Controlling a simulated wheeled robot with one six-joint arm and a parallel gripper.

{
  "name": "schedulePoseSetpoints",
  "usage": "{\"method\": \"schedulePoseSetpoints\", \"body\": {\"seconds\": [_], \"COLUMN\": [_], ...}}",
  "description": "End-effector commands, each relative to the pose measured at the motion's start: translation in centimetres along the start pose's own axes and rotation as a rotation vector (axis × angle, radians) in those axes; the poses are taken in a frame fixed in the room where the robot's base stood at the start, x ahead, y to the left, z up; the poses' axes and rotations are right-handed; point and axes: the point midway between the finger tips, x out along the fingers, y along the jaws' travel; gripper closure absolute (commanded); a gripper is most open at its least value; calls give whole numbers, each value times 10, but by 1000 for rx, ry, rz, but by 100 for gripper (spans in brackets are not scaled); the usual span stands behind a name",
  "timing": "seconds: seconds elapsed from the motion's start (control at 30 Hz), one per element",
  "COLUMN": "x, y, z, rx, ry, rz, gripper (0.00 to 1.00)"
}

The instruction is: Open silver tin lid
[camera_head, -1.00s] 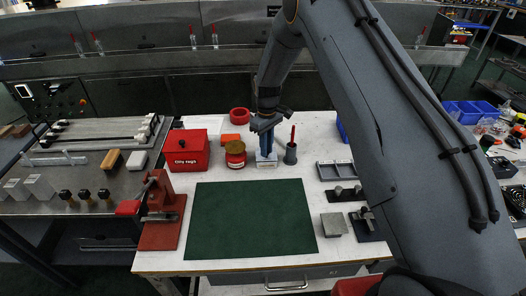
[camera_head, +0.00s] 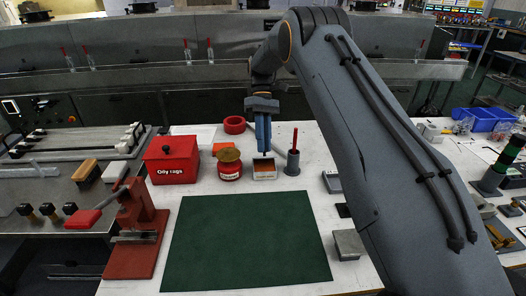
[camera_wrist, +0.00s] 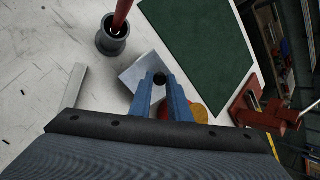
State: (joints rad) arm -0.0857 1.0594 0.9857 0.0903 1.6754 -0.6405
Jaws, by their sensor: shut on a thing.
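The silver tin (camera_head: 264,174) stands on the white bench behind the green mat, with an orange-brown band showing near its top. My gripper (camera_head: 264,151) points down directly above it. In the wrist view the silver tin lid (camera_wrist: 138,73) is a square grey plate with a dark round knob (camera_wrist: 160,77). My blue fingers (camera_wrist: 160,85) are closed on the knob. I cannot tell for sure whether the lid is clear of the tin.
A red tin with a brass-coloured lid (camera_head: 229,165) stands close left of the silver tin, with a red "Oily rags" box (camera_head: 170,160) beyond. A grey cup with a red stick (camera_head: 292,160) stands close right. The green mat (camera_head: 245,240) in front is empty.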

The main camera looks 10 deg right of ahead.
Motion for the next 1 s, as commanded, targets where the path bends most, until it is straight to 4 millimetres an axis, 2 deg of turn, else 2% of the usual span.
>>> {"method": "schedulePoseSetpoints", "body": {"seconds": [0.4, 0.93, 0.97, 1.0], "x": [-4, -5, -5, -5], "y": [3, 2, 2, 2], "z": [-3, -2, -2, -2], "rx": [0, 0, 0, 0], "ry": [-70, -81, -81, -81], "rz": [-69, -80, -80, -80], "gripper": [100, 100, 82, 75]}}
